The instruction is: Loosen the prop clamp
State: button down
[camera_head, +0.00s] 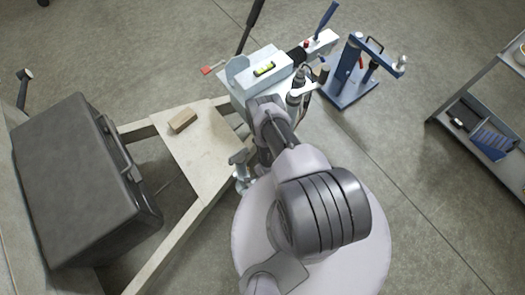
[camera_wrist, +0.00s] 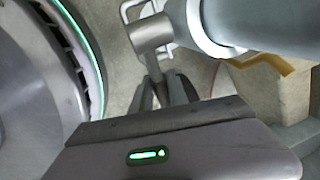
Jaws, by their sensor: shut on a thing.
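The prop clamp (camera_head: 239,158) is a small grey metal fitting beside the trailer's pale drawbar in the head view. In the wrist view, the clamp's grey lever (camera_wrist: 150,36) has a blocky head and a shaft running down between my fingertips. My gripper (camera_wrist: 166,92) is shut on the lever's shaft; its dark fingers hide the shaft's end. In the head view my gripper (camera_head: 263,157) is low beside the clamp, partly hidden by my arm. A thick grey tube (camera_wrist: 265,22) with a pale collar lies right of the lever in the wrist view.
A dark case (camera_head: 72,180) sits on the trailer frame at left. A small wooden block (camera_head: 183,120) lies on the pale plate (camera_head: 205,150). A light box with a yellow level (camera_head: 264,69) stands ahead. A blue stand (camera_head: 348,85) and shelf (camera_head: 480,110) are right, with open floor between.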

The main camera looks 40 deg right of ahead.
jog(key=shift+r+h+p, duration=0.5)
jog(key=shift+r+p, duration=0.05)
jog(key=shift+p, duration=0.25)
jog(key=shift+w+d+r+h, duration=0.15)
jog(key=shift+r+h, duration=0.1)
jog(key=shift+h, duration=0.3)
jog(key=shift+s+d+r+h, duration=0.1)
jog(key=shift+d+r+h, duration=0.1)
jog(key=shift+h, duration=0.35)
jog(key=c, duration=1.3)
grip_release()
jog(key=p+v, duration=1)
jog(key=v, duration=0.7)
jog(key=shift+r, duration=0.2)
